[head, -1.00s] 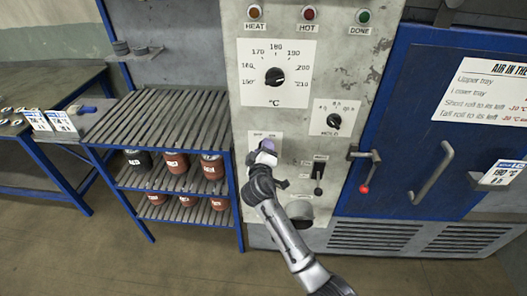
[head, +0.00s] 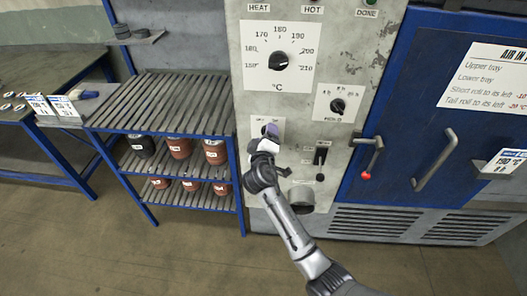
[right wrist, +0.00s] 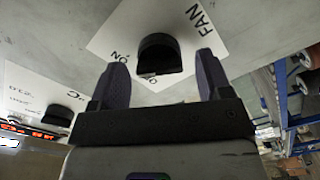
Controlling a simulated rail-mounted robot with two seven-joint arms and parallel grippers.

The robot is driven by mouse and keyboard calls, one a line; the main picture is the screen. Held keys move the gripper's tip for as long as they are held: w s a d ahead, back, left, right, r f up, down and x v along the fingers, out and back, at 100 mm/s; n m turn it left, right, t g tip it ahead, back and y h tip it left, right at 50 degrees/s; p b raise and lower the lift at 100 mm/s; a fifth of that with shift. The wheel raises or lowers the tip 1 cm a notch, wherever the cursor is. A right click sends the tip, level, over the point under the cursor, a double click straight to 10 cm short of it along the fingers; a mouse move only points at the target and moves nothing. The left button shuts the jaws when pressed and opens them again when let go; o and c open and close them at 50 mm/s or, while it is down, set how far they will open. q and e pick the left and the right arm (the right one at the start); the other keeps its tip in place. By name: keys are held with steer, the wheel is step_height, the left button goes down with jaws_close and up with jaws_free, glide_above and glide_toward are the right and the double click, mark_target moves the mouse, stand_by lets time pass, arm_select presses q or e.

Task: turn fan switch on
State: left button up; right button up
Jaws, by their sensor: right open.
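The fan switch (right wrist: 160,55) is a black knob on a white plate (right wrist: 130,38) marked FAN in the right wrist view. ON is printed beside the knob. My right gripper (right wrist: 162,75) is open, with one finger on each side of the knob in that view; gaps show on both sides, and I cannot tell whether the fingertips reach it in depth. In the head view my right gripper (head: 270,131) is in front of the white plate (head: 256,125) and hides most of it, including the knob. My left gripper is not in view.
A temperature dial (head: 278,61) and a hold dial (head: 338,106) are above the fan plate. A black lever switch (head: 321,155) is just to its right. A slatted rack (head: 165,102) with several cans stands left.

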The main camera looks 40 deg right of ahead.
steer(key=v, duration=1.2)
steer(key=shift+s+a, duration=0.2)
steer(key=shift+s, duration=0.1)
